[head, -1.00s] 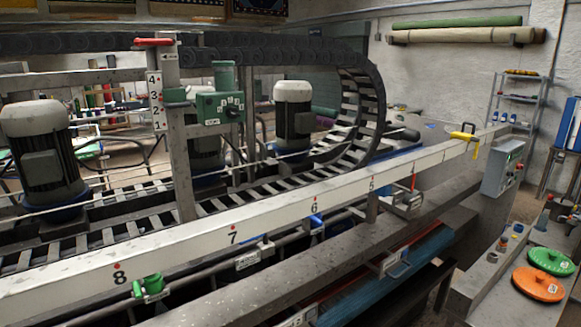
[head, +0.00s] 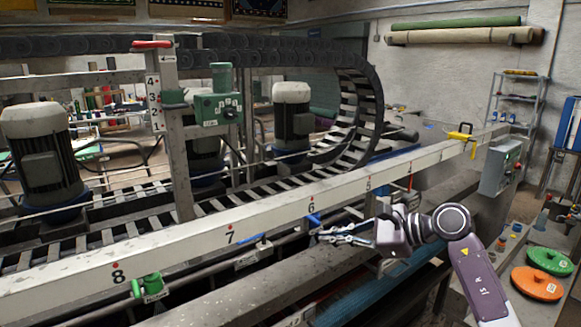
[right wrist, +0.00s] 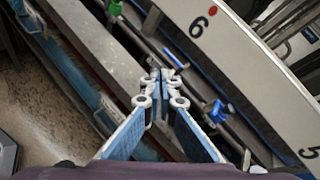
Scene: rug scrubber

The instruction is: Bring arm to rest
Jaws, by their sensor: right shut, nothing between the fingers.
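My right arm (head: 472,270) reaches in from the lower right in the head view. Its right gripper (head: 324,236) points left, in front of the white numbered beam (head: 195,245), near the number 6. In the right wrist view the fingertips of the right gripper (right wrist: 161,76) meet, with nothing between them. A small blue handle (right wrist: 219,111) lies to their right, apart from them in the picture. Whether the gripper touches the beam cannot be told. My left gripper is not in view.
A grey control box (head: 500,166) hangs at the beam's right end, near a yellow handle (head: 461,136). Green (head: 549,260) and orange (head: 537,283) discs lie on a bench right of my arm. A green clamp (head: 148,285) hangs below the beam at left.

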